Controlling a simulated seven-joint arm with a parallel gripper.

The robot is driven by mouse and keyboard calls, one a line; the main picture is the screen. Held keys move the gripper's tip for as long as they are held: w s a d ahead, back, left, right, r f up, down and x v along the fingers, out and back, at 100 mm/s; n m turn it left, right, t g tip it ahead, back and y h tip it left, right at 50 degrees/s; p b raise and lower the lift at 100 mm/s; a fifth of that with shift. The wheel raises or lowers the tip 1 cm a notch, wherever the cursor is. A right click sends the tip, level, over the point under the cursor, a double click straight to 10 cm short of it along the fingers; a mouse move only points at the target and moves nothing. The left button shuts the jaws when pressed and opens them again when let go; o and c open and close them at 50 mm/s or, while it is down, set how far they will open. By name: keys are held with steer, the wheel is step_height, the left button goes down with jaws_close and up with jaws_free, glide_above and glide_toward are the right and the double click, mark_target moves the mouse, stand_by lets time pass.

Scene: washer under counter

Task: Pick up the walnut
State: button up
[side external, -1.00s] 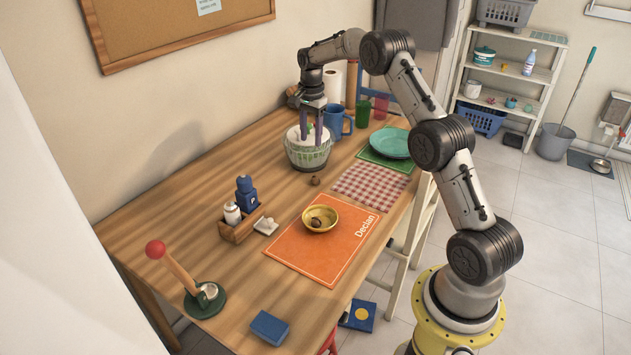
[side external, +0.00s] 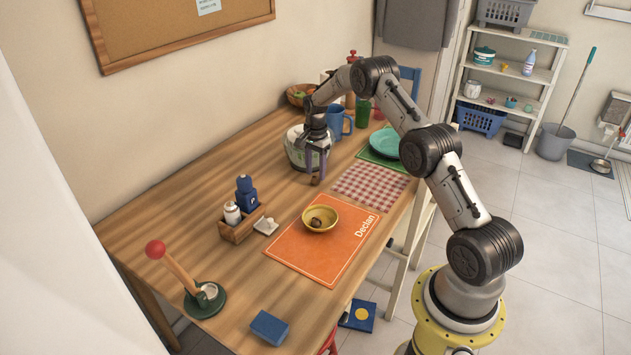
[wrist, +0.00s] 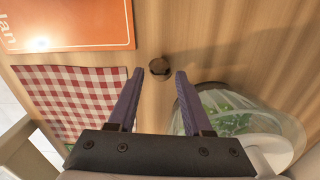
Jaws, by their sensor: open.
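A small round brown object that looks like the walnut (wrist: 160,67) lies on the wooden table; it also shows beneath my fingers in the side view (side external: 315,182). My gripper (side external: 317,170) points down above it, beside the salad spinner. In the wrist view the open purple fingers (wrist: 160,76) have their tips to either side of the brown object, with nothing held. I cannot tell the exact height left between tips and object. Another brown nut-like piece (side external: 316,222) sits inside a yellow bowl (side external: 333,222) on the orange mat.
The clear-sided salad spinner (side external: 297,152) stands close by my gripper, with green inside (wrist: 232,118). A red checked cloth (side external: 368,188) and orange placemat (side external: 290,245) lie nearby. A blue mug (side external: 335,120) and teal plate (side external: 386,143) stand farther back.

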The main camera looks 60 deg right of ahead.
steer(key=shift+f, duration=1.05)
jaws_close()
steer(key=shift+r, duration=0.1)
